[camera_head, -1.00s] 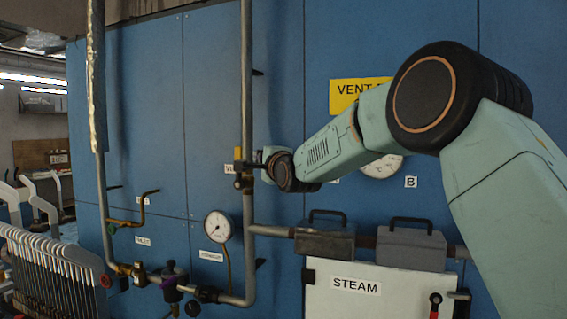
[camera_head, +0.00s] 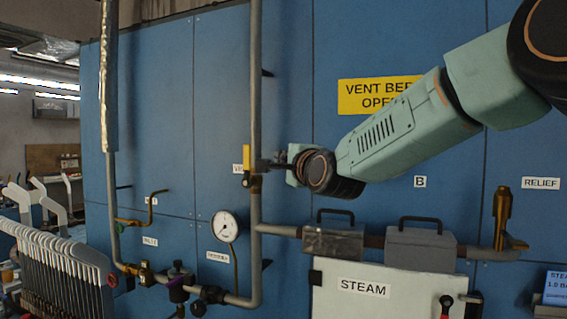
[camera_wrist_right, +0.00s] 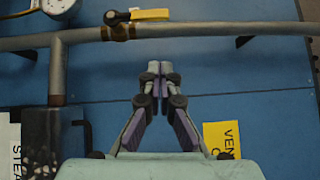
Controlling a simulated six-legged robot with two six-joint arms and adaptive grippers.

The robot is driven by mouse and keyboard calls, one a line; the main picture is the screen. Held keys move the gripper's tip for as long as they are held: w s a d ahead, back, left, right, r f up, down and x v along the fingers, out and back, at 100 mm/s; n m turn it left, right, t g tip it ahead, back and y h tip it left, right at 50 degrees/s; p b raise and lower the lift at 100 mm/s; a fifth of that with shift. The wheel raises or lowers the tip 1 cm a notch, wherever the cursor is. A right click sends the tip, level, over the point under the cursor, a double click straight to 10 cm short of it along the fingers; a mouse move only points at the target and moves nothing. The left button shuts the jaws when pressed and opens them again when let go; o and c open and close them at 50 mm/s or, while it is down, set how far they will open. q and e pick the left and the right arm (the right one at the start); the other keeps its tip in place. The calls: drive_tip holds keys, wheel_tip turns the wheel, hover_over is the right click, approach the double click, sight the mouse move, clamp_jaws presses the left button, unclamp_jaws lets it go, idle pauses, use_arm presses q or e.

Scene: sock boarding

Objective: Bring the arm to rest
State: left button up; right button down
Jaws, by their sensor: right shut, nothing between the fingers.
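My right arm comes in from the upper right in the head view, in front of the blue panel. Its gripper (camera_head: 274,163) points left, close to a yellow-handled valve (camera_head: 247,166) on the vertical pipe, and is partly hidden by the wrist. In the right wrist view the gripper (camera_wrist_right: 153,69) is shut and empty, its fingertips together. There the valve's yellow handle (camera_wrist_right: 150,15) lies along the pipe beyond the tips, apart from them in the picture. My left gripper is not in view.
Pipes, a dial gauge (camera_head: 225,226) and two grey boxes with handles, one of them here (camera_head: 420,250), stand out from the panel. A brass relief valve (camera_head: 503,215) is at right. A rack of white bars (camera_head: 50,262) is at lower left. Yellow sign (camera_head: 372,95) behind my arm.

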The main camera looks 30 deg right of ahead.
drive_tip(key=s+a+f+n+g+y+b, duration=0.1)
drive_tip(key=s+a+f+n+g+b, duration=0.25)
drive_tip(key=f, duration=1.15)
drive_tip(key=s+a+f+n+g, duration=0.15)
drive_tip(key=s+f+n, duration=0.45)
drive_tip(key=f, duration=0.8)
drive_tip(key=s+a+f+n+g+y+b, duration=0.1)
drive_tip(key=s+a+f+n+g+b, duration=0.35)
drive_tip(key=f, duration=1.05)
drive_tip(key=s+f+n+g+b, duration=0.5)
drive_tip(key=s+f+g, duration=0.4)
drive_tip(key=s+f, duration=2.3)
drive_tip(key=shift+s+a+f+b, duration=0.15)
drive_tip(key=shift+s+f+b, duration=0.25)
drive_tip(key=shift+s, duration=0.75)
drive_tip(key=shift+r, duration=0.15)
